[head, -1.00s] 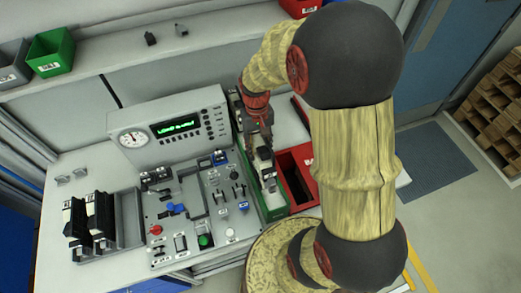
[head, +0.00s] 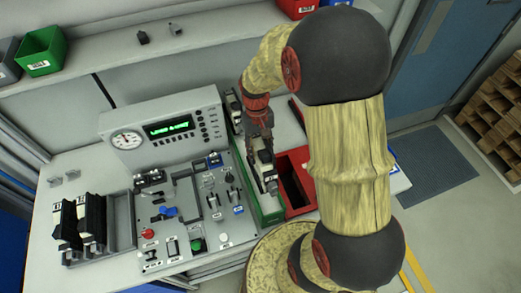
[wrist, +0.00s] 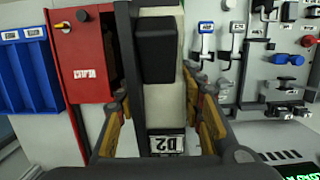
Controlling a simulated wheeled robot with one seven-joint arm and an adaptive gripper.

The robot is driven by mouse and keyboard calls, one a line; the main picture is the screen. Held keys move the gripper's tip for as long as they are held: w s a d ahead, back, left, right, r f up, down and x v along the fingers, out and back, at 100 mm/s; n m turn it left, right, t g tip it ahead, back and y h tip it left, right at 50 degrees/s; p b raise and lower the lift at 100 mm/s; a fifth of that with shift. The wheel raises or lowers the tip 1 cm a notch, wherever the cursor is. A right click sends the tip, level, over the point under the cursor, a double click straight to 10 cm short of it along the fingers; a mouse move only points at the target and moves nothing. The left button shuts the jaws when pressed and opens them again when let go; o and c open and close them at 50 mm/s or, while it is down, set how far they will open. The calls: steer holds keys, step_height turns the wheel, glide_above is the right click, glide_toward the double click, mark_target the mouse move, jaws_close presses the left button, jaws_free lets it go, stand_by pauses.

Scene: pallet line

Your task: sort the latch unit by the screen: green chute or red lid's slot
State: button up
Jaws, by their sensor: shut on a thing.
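My gripper (head: 261,136) is shut on the latch unit (head: 265,167), a white and black block. In the wrist view the unit (wrist: 165,100) stands between my fingers, with a black block on its face and a "D2" label. In the head view it is over or in the long green chute (head: 272,214); I cannot tell whether it touches the chute. The red box (head: 299,205) with a dark slot lies just right of it, and shows left of the unit in the wrist view (wrist: 85,72). The screen (head: 169,128) glows with green text too blurred to read surely.
A fixture panel (head: 175,236) with switches and clamps lies left of the chute. A black rack (head: 122,222) beside it holds similar units. Another black and white piece (head: 234,108) sits behind my gripper. A green bin (head: 42,52) stands on the back shelf.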

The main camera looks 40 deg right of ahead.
mark_target(258, 141)
steer(key=shift+f+b, duration=2.55)
steer(key=shift+f, duration=1.7)
steer(key=o, duration=1.4)
steer(key=shift+o, duration=0.7)
steer(key=r, duration=0.4)
steer(key=w+r, duration=0.1)
steer(key=r, duration=0.3)
steer(key=w+r, duration=0.1)
steer(key=r, duration=0.2)
steer(key=shift+d+r, duration=0.25)
steer(key=shift+r, duration=0.15)
